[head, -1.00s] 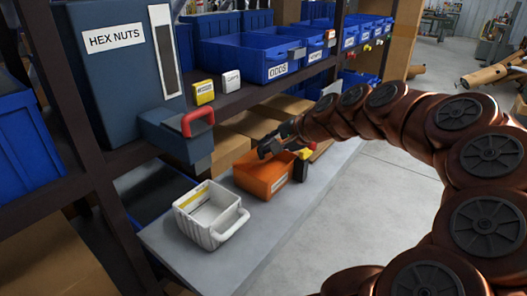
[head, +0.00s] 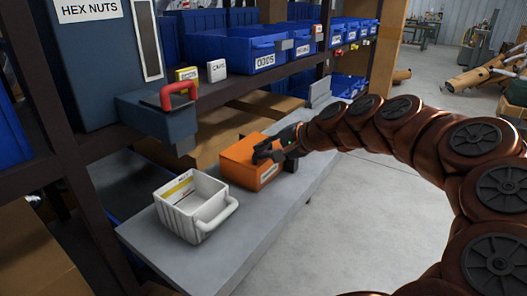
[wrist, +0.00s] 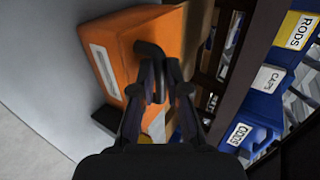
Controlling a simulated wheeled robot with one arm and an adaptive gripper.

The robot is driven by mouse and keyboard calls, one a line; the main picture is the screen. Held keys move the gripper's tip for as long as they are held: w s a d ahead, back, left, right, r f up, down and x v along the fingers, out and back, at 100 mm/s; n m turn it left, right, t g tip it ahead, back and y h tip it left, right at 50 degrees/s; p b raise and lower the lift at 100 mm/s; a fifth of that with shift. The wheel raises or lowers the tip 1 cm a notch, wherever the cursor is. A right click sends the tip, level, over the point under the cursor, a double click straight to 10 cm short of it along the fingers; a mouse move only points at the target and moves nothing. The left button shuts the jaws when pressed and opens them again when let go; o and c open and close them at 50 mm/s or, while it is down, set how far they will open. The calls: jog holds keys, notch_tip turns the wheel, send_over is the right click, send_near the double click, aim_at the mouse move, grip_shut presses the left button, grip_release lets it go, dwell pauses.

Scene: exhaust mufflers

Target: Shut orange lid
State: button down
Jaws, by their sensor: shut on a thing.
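The orange box (head: 262,172) stands on the grey bench, and its orange lid (head: 242,148) lies over the top, looking flat and down. A small gap at the rim would be hard to see. My gripper (head: 265,155) is at the lid's front right edge. In the wrist view the orange lid (wrist: 148,28) fills the upper left, with a dark curved piece, seemingly a handle, at the tips of my gripper (wrist: 158,75). The fingers are close together on this piece. The fingers partly hide the contact.
A white handled bin (head: 193,208) stands left of the orange box on the grey bench (head: 150,235). A dark hopper with a red handle (head: 178,92) overhangs behind. Blue bins (head: 243,52) and small boxes (head: 217,71) line the shelf above. Bare bench lies in front.

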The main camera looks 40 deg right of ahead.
jog(key=shift+s+f, duration=0.2)
jog(key=shift+f, duration=0.5)
jog(key=c, duration=1.4)
grip_release()
jog(key=shift+s, duration=0.1)
jog(key=shift+c, duration=0.2)
jog(key=shift+r, duration=0.25)
jog(key=shift+w, duration=0.2)
jog(key=shift+d+r, duration=0.1)
jog(key=shift+r, duration=0.4)
notch_tip(320, 180, up, 9)
